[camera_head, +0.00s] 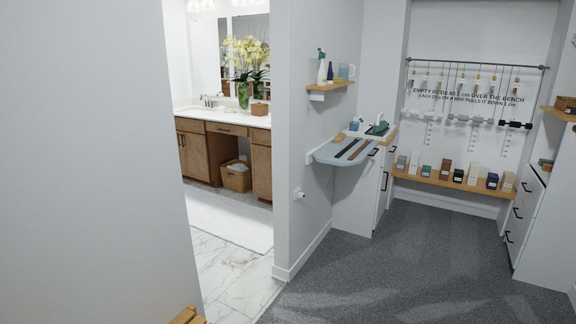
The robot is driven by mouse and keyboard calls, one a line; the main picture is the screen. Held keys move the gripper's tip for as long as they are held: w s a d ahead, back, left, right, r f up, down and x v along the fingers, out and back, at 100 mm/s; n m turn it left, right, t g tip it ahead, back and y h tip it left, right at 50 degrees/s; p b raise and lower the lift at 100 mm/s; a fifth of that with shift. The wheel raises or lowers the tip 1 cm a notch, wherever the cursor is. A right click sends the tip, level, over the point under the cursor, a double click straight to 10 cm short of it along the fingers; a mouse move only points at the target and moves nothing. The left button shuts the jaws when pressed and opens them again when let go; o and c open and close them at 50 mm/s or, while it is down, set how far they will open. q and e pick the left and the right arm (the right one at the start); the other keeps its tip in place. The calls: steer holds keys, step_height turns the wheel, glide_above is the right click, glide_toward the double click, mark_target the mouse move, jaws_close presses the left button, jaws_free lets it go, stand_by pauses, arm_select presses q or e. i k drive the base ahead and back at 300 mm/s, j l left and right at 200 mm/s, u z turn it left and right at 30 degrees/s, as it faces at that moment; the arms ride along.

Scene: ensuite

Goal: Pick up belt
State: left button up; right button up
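Two or three narrow strips, dark and brown, lie flat on a pale blue half-round board (330,155) by the wall in the middle of the view. One of them, a dark strip (352,147), may be the belt; it is too small to tell for sure. Nothing else in view is clearly a belt. Neither of my grippers is in view.
Grey carpet (400,260) is clear in front of the board. A wall end (285,140) stands between it and the bathroom doorway. White drawers (530,210) stand at right. A wooden bench (440,182) with several small boxes runs along the back, below hanging cords.

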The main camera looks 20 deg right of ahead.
mark_target(362, 146)
steer(key=i+l, duration=0.2)
steer(key=l, duration=0.15)
steer(key=i+l+u, duration=0.1)
steer(key=i+l, duration=0.3)
steer(key=l, duration=0.25)
steer(key=i+l+u, duration=0.1)
steer(key=l, duration=0.25)
steer(key=i+l, duration=0.3)
